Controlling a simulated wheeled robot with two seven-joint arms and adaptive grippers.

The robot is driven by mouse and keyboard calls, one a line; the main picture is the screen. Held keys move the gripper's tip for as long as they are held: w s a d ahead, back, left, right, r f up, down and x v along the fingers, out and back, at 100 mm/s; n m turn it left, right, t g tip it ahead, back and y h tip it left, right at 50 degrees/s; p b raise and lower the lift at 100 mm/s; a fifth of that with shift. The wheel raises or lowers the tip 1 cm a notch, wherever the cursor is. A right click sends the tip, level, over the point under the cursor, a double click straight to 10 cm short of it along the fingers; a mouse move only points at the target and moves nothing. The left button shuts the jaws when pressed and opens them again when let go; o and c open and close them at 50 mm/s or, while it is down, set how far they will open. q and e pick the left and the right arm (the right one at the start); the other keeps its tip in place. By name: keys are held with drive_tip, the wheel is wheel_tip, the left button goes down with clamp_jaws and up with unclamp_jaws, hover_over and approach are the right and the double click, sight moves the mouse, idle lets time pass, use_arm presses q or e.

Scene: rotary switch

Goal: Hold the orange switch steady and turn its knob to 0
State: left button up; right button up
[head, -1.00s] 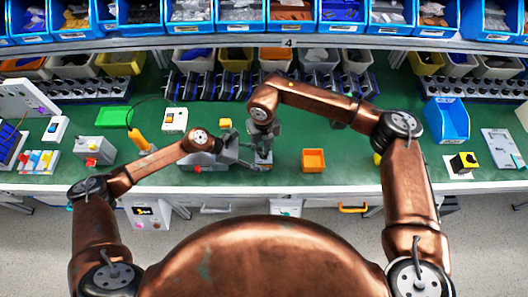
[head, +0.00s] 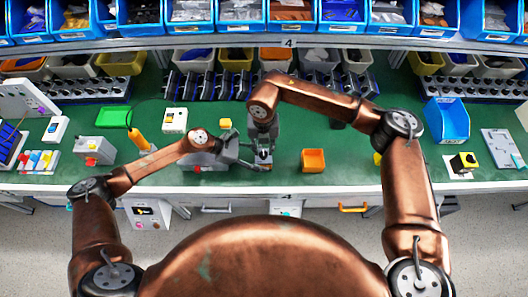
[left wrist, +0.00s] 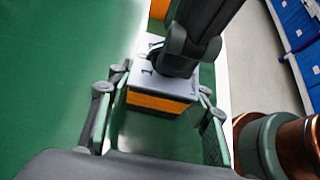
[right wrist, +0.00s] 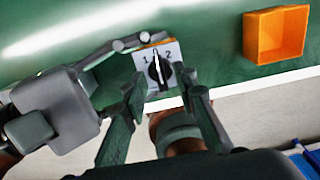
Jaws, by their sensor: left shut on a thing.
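The orange switch is a small box with an orange side (left wrist: 160,102) and a light grey top plate. The plate carries the marks 1 and 2 and a black knob (right wrist: 159,69) with a white pointer line. My left gripper (left wrist: 162,84) is shut on the box, one finger on each side. It also shows in the head view (head: 240,157). My right gripper (right wrist: 162,82) is open above the plate, its fingers apart on either side of the knob.
An orange open bin (head: 313,160) stands to the right of the switch. A yellow block (head: 225,123) and a white box (head: 174,120) lie farther back. The table's front edge is close to the switch.

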sight(264, 153)
drive_tip(key=shift+r, duration=2.05)
use_arm(q)
drive_tip(key=o, duration=1.2)
drive_tip(key=shift+o, duration=0.2)
